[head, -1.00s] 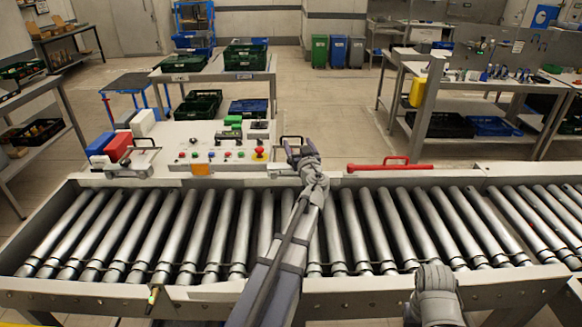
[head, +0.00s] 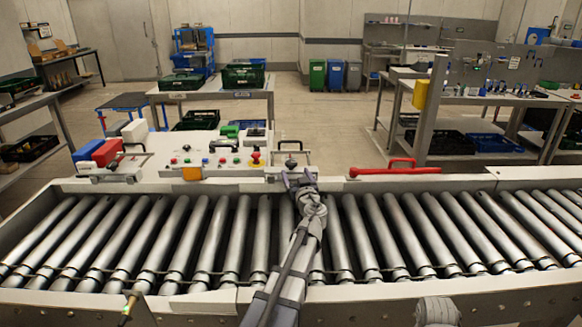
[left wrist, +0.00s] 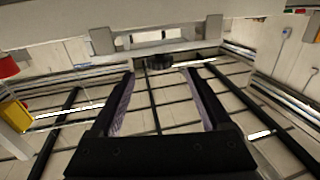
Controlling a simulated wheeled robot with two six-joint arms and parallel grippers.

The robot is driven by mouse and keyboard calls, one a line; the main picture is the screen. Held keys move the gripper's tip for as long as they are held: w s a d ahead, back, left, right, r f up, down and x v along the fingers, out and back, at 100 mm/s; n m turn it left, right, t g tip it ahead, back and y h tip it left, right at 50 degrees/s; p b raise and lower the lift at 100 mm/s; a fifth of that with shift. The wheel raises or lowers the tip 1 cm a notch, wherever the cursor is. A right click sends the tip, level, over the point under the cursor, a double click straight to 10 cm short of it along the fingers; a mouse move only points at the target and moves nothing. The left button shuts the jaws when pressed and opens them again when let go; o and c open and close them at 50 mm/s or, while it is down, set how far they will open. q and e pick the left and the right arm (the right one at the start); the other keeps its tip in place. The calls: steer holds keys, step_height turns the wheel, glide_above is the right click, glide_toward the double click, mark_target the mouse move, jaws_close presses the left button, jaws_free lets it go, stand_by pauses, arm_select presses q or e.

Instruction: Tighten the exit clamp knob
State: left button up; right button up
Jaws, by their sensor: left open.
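A small black knob (head: 291,163) sits at a clamp with a dark bar handle (head: 290,144) on the far rail of the roller conveyor. My left gripper (head: 299,174) is just in front of it, on the near side, with its fingers apart. In the left wrist view the open fingers (left wrist: 158,73) point toward a dark round knob (left wrist: 160,62). The knob shows between and just beyond the fingertips, beneath a pale bracket (left wrist: 150,42). The fingers do not appear closed on it. My right gripper's fingers are not seen.
The roller conveyor (head: 180,288) runs across the front, its rollers empty. A control panel (head: 190,143) with buttons stands left of the knob. Another clamp (head: 121,168) is farther left. A red handle (head: 400,168) lies along the far rail to the right.

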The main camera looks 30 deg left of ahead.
mark_target(293, 167)
arm_select(q)
steer(key=x, duration=0.7)
steer(key=shift+w+a, duration=0.2)
steer(key=shift+w, duration=0.1)
jaws_close()
stand_by(0.4)
